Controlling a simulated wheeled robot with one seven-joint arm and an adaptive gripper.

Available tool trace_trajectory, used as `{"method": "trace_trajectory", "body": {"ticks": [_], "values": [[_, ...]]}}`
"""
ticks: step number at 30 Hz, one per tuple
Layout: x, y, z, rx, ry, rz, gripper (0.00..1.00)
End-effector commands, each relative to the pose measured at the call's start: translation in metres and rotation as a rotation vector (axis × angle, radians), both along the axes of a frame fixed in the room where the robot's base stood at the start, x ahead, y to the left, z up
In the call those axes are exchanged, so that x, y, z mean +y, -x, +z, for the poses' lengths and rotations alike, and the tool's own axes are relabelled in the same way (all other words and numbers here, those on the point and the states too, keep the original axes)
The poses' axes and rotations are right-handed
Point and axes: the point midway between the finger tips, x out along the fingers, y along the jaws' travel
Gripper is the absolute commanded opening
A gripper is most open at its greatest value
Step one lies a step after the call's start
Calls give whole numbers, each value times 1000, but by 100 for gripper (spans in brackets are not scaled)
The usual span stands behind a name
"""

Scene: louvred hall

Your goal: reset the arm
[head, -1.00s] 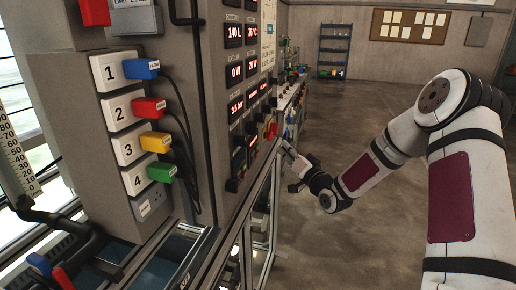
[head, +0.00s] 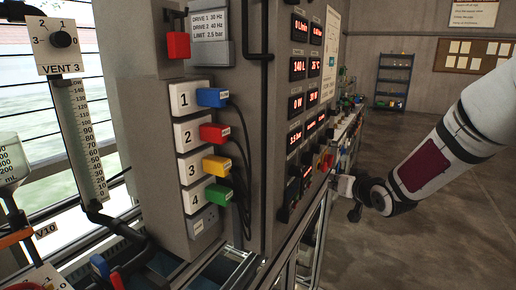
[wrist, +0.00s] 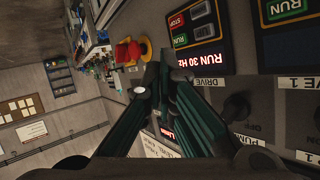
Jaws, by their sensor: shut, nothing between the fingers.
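My arm (head: 430,160) reaches in from the right in the head view, bent toward the grey control panel. My gripper (wrist: 160,65) is shut and empty in the wrist view, its two dark green fingers meeting at the tips. It is in front of the panel with the lit RUN and STOP buttons (wrist: 178,30) and a drive display (wrist: 207,58). In the head view the gripper is small, beside the panel's right edge, and its fingertips are hard to make out. I cannot tell whether they touch the panel.
A grey cabinet has numbered sockets with blue (head: 212,97), red (head: 214,133), yellow (head: 216,165) and green (head: 218,195) plugs. A red and yellow switch (wrist: 130,50) lies near the fingertips in the wrist view. A blue shelf (head: 392,80) stands far back. Floor right is open.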

Motion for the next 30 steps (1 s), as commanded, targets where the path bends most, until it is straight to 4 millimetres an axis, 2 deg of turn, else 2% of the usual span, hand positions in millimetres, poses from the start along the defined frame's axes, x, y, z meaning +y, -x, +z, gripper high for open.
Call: {"method": "trace_trajectory", "body": {"ticks": [1,8,16,24,27,30], "values": [[3,12,12,32,53,-7,0],[0,86,43,223,233,-77,0],[2,200,72,437,325,-135,0],[19,331,77,645,303,-105,0],[27,372,74,709,281,-70,0],[34,403,70,758,262,-34,0]]}}
